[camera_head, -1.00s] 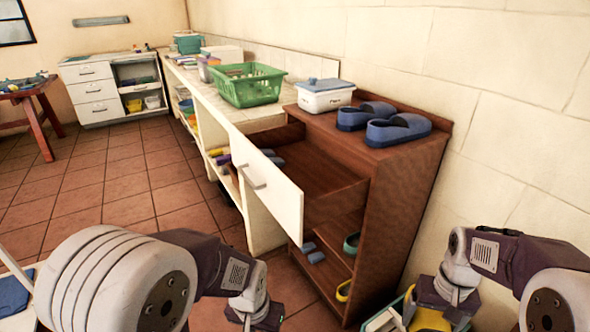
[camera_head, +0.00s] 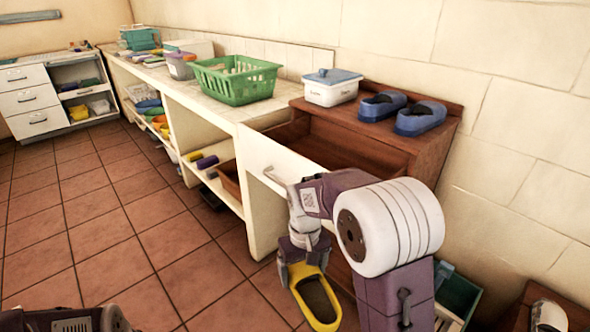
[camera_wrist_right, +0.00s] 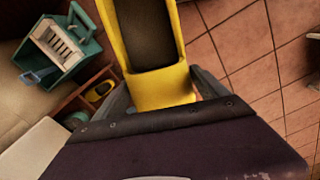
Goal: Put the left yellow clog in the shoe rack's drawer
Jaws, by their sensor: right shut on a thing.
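The shoe rack (camera_head: 437,160) is brown wood, and its top drawer stands pulled out, with a white front (camera_head: 262,150) and a metal handle. My right arm hides part of the drawer and most of the lower shelves. My right gripper (camera_head: 302,262) is shut on a yellow clog (camera_head: 318,302), which hangs toe-down in front of the drawer, below its handle and apart from it. The held clog (camera_wrist_right: 160,88) also fills the middle of the right wrist view, between the fingers. A second yellow clog (camera_wrist_right: 100,91) lies on a lower rack shelf there.
Blue slippers (camera_head: 420,118) and a white lidded box (camera_head: 332,88) stand on the rack top. A green basket (camera_head: 236,82) sits on the counter left of it. A teal caddy (camera_wrist_right: 85,45) stands beside the rack. Tiled floor left of the drawer is clear.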

